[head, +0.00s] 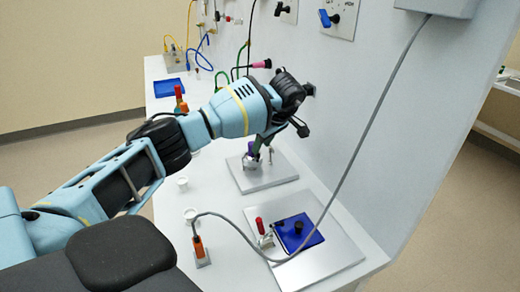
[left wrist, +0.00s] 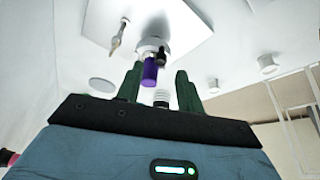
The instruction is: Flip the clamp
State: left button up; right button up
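The clamp (head: 249,160) stands on a square grey metal plate (head: 278,178) on the white bench, below my left gripper. Its purple handle (head: 251,147) is partly hidden by the gripper in the head view. In the left wrist view the purple handle (left wrist: 150,71) shows between the two green fingers, nearer the left one. My left gripper (head: 262,152) points down at the clamp; it also shows in the left wrist view (left wrist: 158,88), with its fingers apart. I cannot tell whether a finger touches the handle. My right gripper is not in view.
A second plate (head: 335,262) holds a blue plate (head: 312,237) and a red-handled fixture (head: 261,228). The panel wall (head: 400,120) rises close on the right.

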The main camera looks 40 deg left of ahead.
pick_arm(q)
jog(key=shift+v, duration=2.05)
jog(key=shift+d+f, duration=0.1)
